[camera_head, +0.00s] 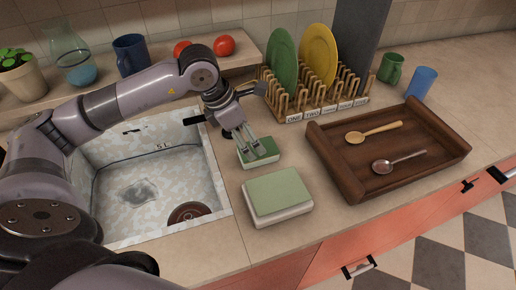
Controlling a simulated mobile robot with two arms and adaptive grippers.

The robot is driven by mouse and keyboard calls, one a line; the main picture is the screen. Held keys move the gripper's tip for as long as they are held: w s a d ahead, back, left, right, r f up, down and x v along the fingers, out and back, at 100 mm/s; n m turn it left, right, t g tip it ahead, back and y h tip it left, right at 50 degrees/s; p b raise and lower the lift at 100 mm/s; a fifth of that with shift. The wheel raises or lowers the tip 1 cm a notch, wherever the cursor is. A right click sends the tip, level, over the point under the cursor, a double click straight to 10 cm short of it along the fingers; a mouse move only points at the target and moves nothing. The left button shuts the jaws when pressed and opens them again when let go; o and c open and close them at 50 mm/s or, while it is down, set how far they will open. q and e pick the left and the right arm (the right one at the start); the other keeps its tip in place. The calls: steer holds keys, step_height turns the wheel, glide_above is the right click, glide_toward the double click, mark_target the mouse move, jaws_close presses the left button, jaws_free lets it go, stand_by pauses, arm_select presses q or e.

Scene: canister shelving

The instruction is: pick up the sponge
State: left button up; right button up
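A small block with a green top and pale sides, which looks like the sponge (268,155), lies on the counter just right of the sink. My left gripper (251,150) reaches down over it from above. Its two fingers look spread apart, with their tips at or just above the green top. The fingers cover part of the block, and I cannot tell whether they touch it. My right gripper is not in view.
A larger pale box with a green top (278,193) sits close in front of the block. A wooden tray (435,166) with two spoons is to the right. A dish rack (318,105) with plates stands behind. The sink (222,205) opens at left.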

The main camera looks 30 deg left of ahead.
arm_select(q)
steer(key=shift+x, duration=0.75)
steer(key=p+x, duration=0.1)
steer(key=x, duration=0.1)
steer(key=p+x, duration=0.1)
steer(key=x, duration=0.2)
steer(key=shift+w+a+r, duration=0.1)
steer(key=shift+w, duration=0.1)
steer(key=shift+f, duration=0.25)
steer(key=shift+f+b, duration=0.2)
steer(key=shift+b, duration=0.15)
steer(key=shift+c, duration=0.5)
steer(key=shift+s, duration=0.1)
steer(key=c, duration=1)
steer(key=shift+c, duration=0.2)
